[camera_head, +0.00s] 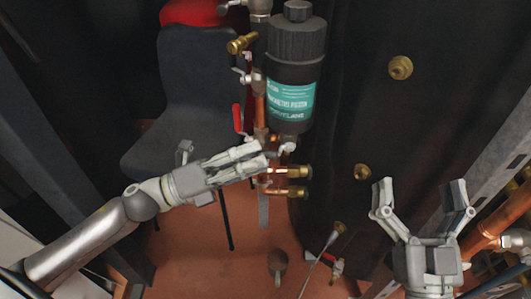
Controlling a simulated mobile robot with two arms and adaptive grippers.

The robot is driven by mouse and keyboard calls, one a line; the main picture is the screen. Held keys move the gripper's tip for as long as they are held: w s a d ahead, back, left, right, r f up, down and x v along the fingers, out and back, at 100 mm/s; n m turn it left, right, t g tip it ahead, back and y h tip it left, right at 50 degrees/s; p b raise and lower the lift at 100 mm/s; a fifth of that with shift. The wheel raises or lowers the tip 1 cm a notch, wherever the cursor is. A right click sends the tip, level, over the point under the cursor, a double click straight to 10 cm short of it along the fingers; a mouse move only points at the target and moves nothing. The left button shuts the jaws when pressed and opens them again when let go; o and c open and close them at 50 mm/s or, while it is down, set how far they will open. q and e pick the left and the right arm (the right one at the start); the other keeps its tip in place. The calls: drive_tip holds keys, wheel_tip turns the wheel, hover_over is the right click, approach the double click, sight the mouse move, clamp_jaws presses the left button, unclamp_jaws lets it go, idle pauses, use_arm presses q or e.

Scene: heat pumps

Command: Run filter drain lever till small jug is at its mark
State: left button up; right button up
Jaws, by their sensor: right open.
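The black filter canister (296,50) with a teal label hangs upright at top centre. A small pale fitting (287,147), perhaps the drain lever, shows just below it. My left gripper (265,154) reaches in from the left, its fingertips close to the pipework under the filter. Its fingers lie near each other; I cannot tell whether they touch or hold anything. A small brownish vessel (277,262), possibly the small jug, is low at centre; no mark or level is readable on it. My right gripper (420,190) is open and empty at lower right, apart from the filter.
A red-handled valve (237,118) is on the copper pipe left of the filter. Brass fittings (290,181) stick out below. A dark chair (190,95) stands behind. A large black cylinder (410,120) fills the right. Orange floor (190,255) shows open at lower centre.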

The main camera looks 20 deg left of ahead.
sight(265, 151)
use_arm(q)
drive_tip(key=shift+x, duration=1.6)
clamp_jaws()
